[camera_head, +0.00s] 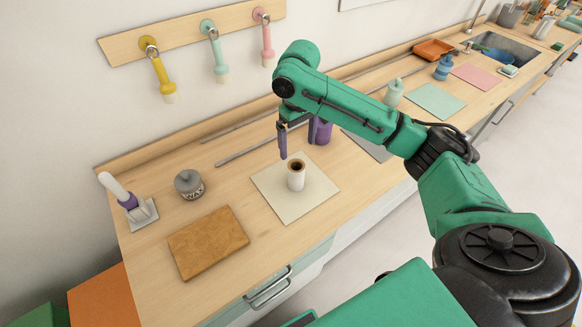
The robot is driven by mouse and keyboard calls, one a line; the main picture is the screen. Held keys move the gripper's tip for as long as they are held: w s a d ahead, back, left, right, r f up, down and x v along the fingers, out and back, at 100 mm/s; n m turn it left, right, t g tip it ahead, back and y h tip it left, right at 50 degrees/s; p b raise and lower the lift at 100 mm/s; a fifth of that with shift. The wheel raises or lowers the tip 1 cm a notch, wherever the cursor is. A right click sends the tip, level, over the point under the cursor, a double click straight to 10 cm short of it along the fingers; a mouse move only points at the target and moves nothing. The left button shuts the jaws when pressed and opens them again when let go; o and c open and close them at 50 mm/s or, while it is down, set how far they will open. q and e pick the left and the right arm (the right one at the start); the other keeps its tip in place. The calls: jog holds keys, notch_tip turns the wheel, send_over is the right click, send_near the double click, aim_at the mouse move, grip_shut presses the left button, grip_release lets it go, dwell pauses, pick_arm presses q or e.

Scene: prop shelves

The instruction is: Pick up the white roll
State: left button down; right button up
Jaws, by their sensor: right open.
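The white roll (296,179) stands upright on a cream square mat (307,204) on the wooden counter. Its dark hollow core faces up and it looks like a short cylinder with a brown inner rim. My right gripper (284,142) hangs just above and behind the roll, with its dark fingers pointing down. It is open and apart from the roll. The far finger is partly hidden by the wrist and a purple object (320,131) stands close behind it. My left gripper is not in view.
Brushes (162,75) hang from a wall rail. A long rod (250,152) lies behind the mat. Bottles and coloured mats stand further right.

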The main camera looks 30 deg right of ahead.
aim_at(296, 175)
jog(key=f, duration=0.1)
jog(key=s+f+p, duration=0.1)
jog(key=f, duration=0.3)
jog(key=shift+s+a+f, duration=0.1)
jog(key=shift+s+f, duration=0.15)
jog(key=shift+s, duration=0.1)
jog(key=f, duration=0.2)
jog(key=f+p, duration=0.1)
jog(key=w+f+p, duration=0.1)
jog(key=f, duration=0.1)
jog(key=shift+a+f, duration=0.25)
jog(key=shift+f, duration=0.1)
jog(key=shift+s+f, duration=0.1)
jog(key=shift+f, duration=0.35)
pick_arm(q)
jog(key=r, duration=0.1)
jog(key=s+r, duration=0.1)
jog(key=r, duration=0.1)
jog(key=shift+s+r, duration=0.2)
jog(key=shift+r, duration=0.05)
pick_arm(e)
jog(key=c, duration=1.4)
